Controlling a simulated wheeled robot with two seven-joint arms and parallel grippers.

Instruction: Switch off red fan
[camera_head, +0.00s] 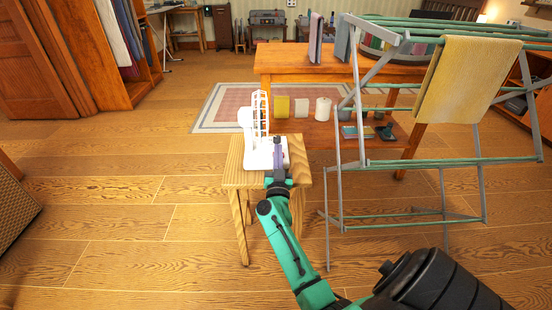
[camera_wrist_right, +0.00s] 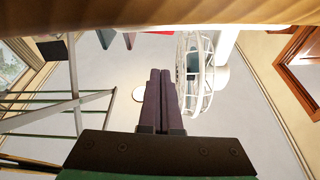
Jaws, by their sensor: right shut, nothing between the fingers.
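A white fan (camera_head: 257,135) with a round wire cage and a white base stands on a small wooden side table (camera_head: 235,178). No red fan shows in the head view. My right gripper (camera_head: 278,150), with purple fingers, is shut and empty at the right front of the fan's base. I cannot tell whether it touches the base. In the right wrist view, the shut fingers (camera_wrist_right: 160,85) point towards the fan's white cage (camera_wrist_right: 195,75), which is to their right. The fan's controls are too small to make out. My left gripper is not in view.
A drying rack (camera_head: 480,160) with a yellow towel (camera_head: 465,80) stands to the right. Behind is an orange wooden table (camera_head: 285,65) with a lower shelf bearing several rolls and small things. A rug (camera_head: 215,112) lies behind the side table. The floor to the left is clear.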

